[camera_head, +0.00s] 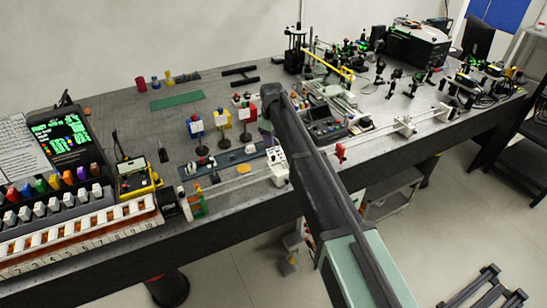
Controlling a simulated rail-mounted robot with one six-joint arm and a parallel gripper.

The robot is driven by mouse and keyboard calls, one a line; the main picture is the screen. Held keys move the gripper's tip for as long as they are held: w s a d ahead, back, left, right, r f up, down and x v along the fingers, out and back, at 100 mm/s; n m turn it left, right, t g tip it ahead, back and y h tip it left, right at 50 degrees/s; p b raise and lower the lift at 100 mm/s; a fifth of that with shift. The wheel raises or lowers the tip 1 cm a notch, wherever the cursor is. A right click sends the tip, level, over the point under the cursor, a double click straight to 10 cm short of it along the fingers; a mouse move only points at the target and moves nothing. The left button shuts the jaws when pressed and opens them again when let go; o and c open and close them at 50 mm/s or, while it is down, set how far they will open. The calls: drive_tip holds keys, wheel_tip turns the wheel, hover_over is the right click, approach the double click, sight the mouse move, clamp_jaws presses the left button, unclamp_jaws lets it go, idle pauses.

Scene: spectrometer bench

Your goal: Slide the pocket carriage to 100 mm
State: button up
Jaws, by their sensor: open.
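A pale rail (240,182) runs along the front part of the bench, from the left of my arm to the far right. A white block with dark spots (278,166) sits on the rail just left of my arm. It looks like a carriage, but I cannot tell whether it is the pocket carriage. A red piece (340,152) and a white carriage (405,126) stand along the rail to the right of my arm. The scale marks are too small to read. My dark arm crosses the bench and hides part of the rail. I cannot make out my gripper.
Colored filter stands (196,126) rise behind the rail's left part. A yellow meter (137,178) and a rack of colored-capped bottles (60,205) stand at the left. A dark instrument (324,127) is behind my arm. Optics crowd the back right. The bench's front edge is close to the rail.

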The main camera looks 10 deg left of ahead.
sight(273, 156)
wheel_tip(273, 156, down, 9)
drive_tip(key=b, duration=0.7)
drive_tip(key=shift+w, duration=0.1)
drive_tip(key=shift+d+r, duration=0.1)
drive_tip(key=shift+r, duration=0.05)
clamp_jaws()
